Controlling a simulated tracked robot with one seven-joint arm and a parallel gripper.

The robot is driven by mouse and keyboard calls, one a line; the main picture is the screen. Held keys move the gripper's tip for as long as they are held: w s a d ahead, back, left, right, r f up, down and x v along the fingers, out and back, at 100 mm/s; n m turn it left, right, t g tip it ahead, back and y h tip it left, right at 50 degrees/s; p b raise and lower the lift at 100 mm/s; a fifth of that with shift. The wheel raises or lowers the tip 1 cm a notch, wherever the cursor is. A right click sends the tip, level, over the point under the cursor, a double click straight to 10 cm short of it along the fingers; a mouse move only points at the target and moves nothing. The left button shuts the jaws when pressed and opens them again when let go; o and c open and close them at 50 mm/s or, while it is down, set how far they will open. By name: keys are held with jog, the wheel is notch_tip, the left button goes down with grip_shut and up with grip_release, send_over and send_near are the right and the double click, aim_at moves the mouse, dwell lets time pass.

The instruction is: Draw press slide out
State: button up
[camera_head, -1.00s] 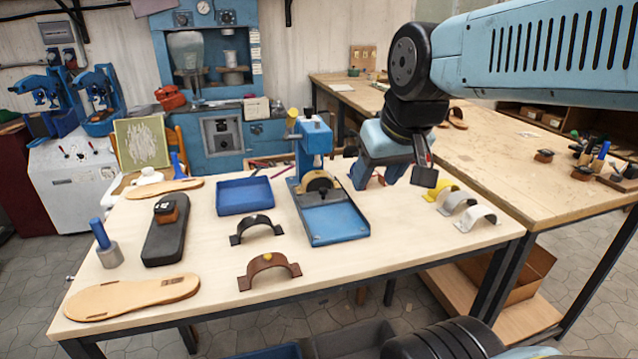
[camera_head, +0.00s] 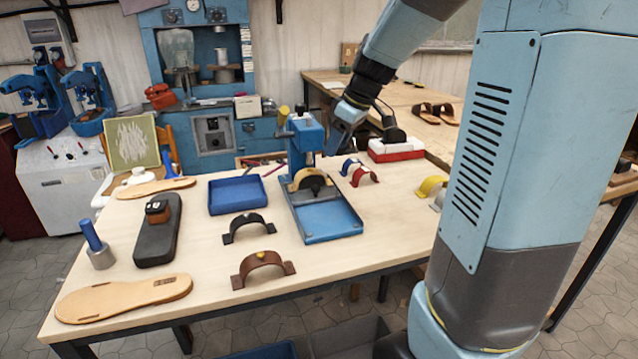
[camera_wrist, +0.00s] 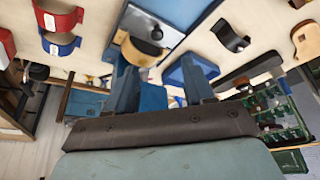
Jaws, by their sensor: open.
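The blue press (camera_head: 304,135) stands on the workbench, with its upright column at the back. Its slide (camera_head: 340,222), a shallow blue tray-like plate, extends from the press base toward the front of the bench. A tan curved strap (camera_head: 303,178) and a dark round form sit at the slide's rear, under the press head. My gripper (camera_head: 336,138) is just right of the press head, pointing down-left. Its tips partly overlap the press, and contact cannot be told. In the wrist view my gripper (camera_wrist: 158,66) is open with nothing seen gripped; the press slide (camera_wrist: 145,22) shows beyond it.
A blue tray (camera_head: 238,208), a black strap (camera_head: 248,224) and a brown strap (camera_head: 262,262) lie left of the slide. Red and blue straps (camera_head: 362,176) stand close on its right. A red-and-white box (camera_head: 395,149) is behind them. Bench space in front of the slide is clear.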

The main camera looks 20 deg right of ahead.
aim_at(316, 187)
jog(key=x, duration=1.4)
jog(key=shift+w+f, duration=0.1)
jog(key=shift+w, duration=0.3)
jog(key=shift+c, duration=0.2)
jog(key=shift+d, duration=0.1)
grip_shut()
